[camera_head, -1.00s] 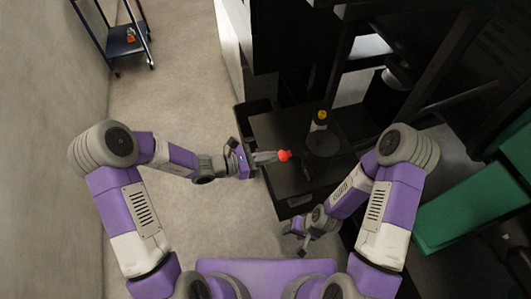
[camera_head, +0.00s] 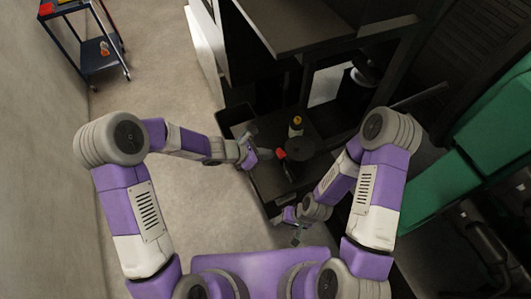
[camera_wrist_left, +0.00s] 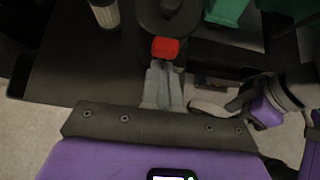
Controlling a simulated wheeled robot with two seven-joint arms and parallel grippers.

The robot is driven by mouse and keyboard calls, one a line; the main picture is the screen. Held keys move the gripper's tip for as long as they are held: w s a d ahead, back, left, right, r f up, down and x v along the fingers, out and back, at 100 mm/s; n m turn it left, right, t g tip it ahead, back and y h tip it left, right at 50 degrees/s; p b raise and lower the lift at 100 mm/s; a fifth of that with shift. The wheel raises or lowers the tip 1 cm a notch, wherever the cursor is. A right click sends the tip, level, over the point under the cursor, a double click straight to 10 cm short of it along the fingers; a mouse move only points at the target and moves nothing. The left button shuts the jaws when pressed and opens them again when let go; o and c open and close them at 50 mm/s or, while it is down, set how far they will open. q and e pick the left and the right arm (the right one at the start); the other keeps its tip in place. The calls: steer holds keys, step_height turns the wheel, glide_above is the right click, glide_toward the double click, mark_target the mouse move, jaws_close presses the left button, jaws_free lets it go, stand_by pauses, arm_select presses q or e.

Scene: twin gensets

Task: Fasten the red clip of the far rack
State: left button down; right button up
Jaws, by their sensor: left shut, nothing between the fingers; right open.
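The red clip (camera_head: 281,154) is a small bright red block beside a dark round part on a black unit. It also shows in the left wrist view (camera_wrist_left: 165,47), just beyond the fingertips. My left gripper (camera_head: 265,153) is shut and empty, with its grey fingers (camera_wrist_left: 163,73) pointing at the red clip. They look very close to it, but I cannot tell whether they touch. My right gripper (camera_head: 297,238) is open and empty, lower in the head view, near the front of the black unit. The clip's latch is not clear to see.
Green boxes (camera_head: 430,188) are at the right. A blue trolley (camera_head: 98,58) stands far left. The floor at the left is clear.

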arm_select(q)
steer(key=shift+r+p, duration=0.45)
steer(key=shift+r, duration=0.4)
steer(key=a+f+p+v, duration=0.1)
steer(key=p+v, duration=0.1)
steer(key=v, duration=1.1)
steer(key=shift+s+p, duration=0.2)
steer(key=shift+p, duration=0.15)
steer(key=shift+f, duration=0.1)
